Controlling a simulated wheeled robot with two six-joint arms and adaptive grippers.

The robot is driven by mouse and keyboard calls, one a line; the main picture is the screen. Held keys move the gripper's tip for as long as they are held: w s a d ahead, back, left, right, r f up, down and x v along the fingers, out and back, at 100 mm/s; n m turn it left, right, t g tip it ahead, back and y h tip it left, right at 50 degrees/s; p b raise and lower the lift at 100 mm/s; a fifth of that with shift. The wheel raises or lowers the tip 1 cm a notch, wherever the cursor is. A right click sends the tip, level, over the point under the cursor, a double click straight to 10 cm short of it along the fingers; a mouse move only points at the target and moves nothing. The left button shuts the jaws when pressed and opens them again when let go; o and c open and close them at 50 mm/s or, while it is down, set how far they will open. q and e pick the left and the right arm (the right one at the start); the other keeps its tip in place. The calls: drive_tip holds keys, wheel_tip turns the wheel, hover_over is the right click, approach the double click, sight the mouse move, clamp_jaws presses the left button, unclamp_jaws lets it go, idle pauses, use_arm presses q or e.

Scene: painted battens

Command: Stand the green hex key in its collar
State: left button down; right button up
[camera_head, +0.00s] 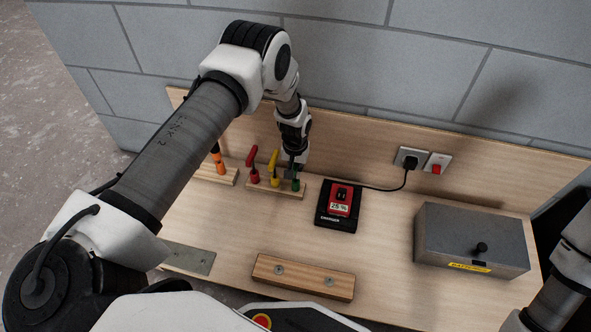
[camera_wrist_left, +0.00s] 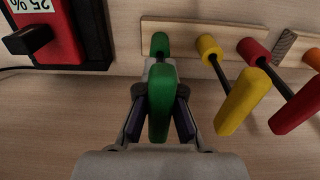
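The green hex key (camera_wrist_left: 160,104) shows in the left wrist view with its handle between the two fingers of my left gripper (camera_wrist_left: 160,118), which look shut on it. The green collar (camera_wrist_left: 160,44) is just beyond the handle, on a wooden batten; it also shows in the head view (camera_head: 296,185). The key's lower end is hidden, so I cannot tell whether it is inside the collar or above it. In the head view my left gripper (camera_head: 293,164) is right above the green collar. My right gripper is out of view; only its arm shows at the right edge.
On the same batten (camera_head: 262,189) stand a yellow key (camera_head: 273,160) and a red key (camera_head: 252,156) in their collars. An orange key (camera_head: 215,152) is further left. A charger (camera_head: 324,217), grey box (camera_head: 450,237) and front wooden block (camera_head: 300,283) lie around.

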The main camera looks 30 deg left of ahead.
use_arm(q)
drive_tip(key=shift+f, duration=0.35)
drive_tip(key=c, duration=1.2)
unclamp_jaws()
drive_tip(key=shift+c, duration=0.2)
wheel_tip(320, 180, up, 8)
drive_tip(key=shift+f, duration=0.2)
drive_tip(key=shift+s+f, duration=0.1)
